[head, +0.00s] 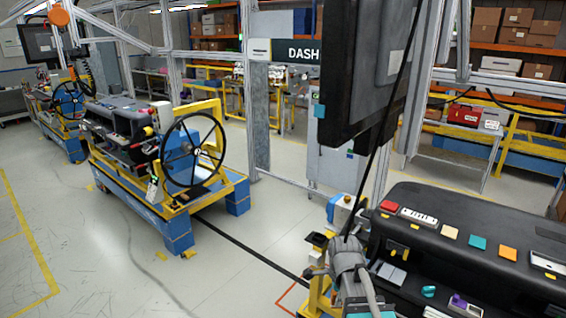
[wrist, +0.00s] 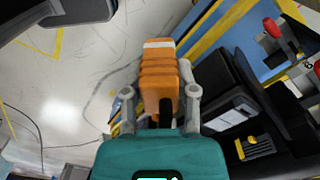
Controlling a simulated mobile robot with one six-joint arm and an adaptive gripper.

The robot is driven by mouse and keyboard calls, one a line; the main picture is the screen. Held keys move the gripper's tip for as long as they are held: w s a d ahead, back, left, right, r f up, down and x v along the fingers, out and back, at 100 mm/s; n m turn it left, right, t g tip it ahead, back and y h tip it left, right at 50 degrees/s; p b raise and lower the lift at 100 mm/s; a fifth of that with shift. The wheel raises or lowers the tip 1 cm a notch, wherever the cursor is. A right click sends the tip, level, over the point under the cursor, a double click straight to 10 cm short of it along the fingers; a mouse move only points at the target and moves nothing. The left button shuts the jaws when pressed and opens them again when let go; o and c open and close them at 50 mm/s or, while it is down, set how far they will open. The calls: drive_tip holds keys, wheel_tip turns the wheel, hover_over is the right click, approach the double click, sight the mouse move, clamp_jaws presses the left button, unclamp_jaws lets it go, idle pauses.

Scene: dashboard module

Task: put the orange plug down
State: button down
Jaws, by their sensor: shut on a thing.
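The orange plug (wrist: 158,75) is a ribbed orange block with a pale band near its far end. It shows in the wrist view, upper middle, between the two grey fingers of my gripper (wrist: 159,95). My gripper is shut on it, with one finger at each side. The plug appears held above the floor, beside a black dashboard module. I cannot make out the plug in the head view, where my arm shows at the bottom, left of the dashboard.
A black dashboard (head: 470,225) with coloured tiles on top stands at the right in the head view. A dark monitor (head: 365,75) hangs above. A blue-and-yellow cart with a steering wheel (head: 193,152) stands at the left. The floor (head: 95,245) before it is clear.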

wheel_tip(320, 180, down, 7)
drive_tip(key=b, duration=0.5)
drive_tip(key=shift+r+b, duration=0.15)
drive_tip(key=shift+b, duration=0.15)
drive_tip(key=shift+a, duration=0.1)
idle(0.5)
